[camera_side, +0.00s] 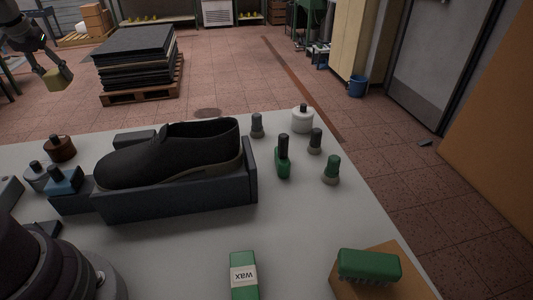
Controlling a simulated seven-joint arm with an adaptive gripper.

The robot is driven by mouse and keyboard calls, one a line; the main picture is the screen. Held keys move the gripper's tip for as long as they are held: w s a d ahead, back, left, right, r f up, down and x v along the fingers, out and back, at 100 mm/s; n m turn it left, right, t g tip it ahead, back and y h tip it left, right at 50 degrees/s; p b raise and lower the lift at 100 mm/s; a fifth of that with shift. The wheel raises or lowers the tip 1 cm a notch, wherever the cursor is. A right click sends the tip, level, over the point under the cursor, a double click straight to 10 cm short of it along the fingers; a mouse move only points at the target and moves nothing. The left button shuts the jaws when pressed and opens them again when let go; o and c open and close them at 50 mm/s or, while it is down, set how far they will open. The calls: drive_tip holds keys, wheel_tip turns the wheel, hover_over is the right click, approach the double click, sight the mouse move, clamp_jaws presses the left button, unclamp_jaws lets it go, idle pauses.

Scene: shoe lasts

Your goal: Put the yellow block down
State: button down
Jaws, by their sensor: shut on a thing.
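The yellow block (60,80) is at the upper left of the side view. My gripper (52,71) is shut on it, with its fingers coming down from the upper left. The block hangs in the air, seen against the tiled floor, with no surface touching it from below. The far side of the block and part of the fingers' contact are too small to make out.
A black shoe (170,155) sits in a dark holder (180,200) on the white table (185,265). Several small bottles and brushes stand around it. A wax box (243,275) and a green brush (369,266) are in front. The table between holder and wax box is clear.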

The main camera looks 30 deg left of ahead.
wheel_tip(320, 180, up, 2)
drive_tip(key=shift+r, duration=0.15)
drive_tip(key=w+d+m+t+h, duration=0.15)
drive_tip(key=w+d+m, duration=0.35)
drive_tip(key=w+d, duration=0.55)
drive_tip(key=m+g+h, duration=0.2)
drive_tip(key=m+h, duration=0.3)
drive_tip(key=m, duration=0.8)
hover_over(297, 219)
drive_tip(key=s+a, duration=0.1)
drive_tip(key=shift+t, duration=0.25)
wheel_tip(297, 219, down, 21)
drive_tip(key=shift+r, duration=0.1)
drive_tip(key=c, duration=0.7)
unclamp_jaws()
